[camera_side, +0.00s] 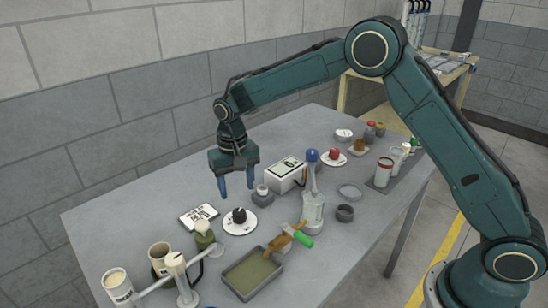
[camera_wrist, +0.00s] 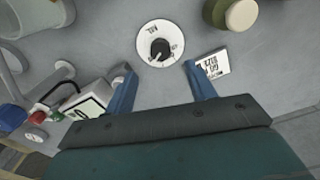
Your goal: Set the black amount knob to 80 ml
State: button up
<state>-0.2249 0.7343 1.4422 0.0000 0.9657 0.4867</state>
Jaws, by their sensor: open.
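The black amount knob (camera_side: 239,214) stands on a round white dial plate (camera_side: 247,229) on the grey table. In the wrist view the knob (camera_wrist: 160,48) sits near the centre of the dial plate (camera_wrist: 152,29), beyond my fingertips. A pale pointer mark shows on the knob, but the dial's figures are too small to read. My gripper (camera_side: 237,189) is open and empty, pointing down above and behind the dial in the side view. In the wrist view its two blue fingers (camera_wrist: 160,70) are spread apart, with the knob between their lines and nothing held.
A printed card (camera_side: 199,216) lies left of the dial. Left of the card, the table is clear.

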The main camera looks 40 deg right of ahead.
aim_at(240, 212)
notch_tip(240, 212, down, 9)
jog(key=shift+f, duration=0.1)
dwell(0.4)
jog(key=shift+c, duration=0.4)
jog(key=c, duration=0.9)
jog(key=shift+n, duration=0.4)
jog(key=n, duration=0.3)
jog(key=shift+d+n, duration=0.1)
jog(key=shift+n, duration=1.9)
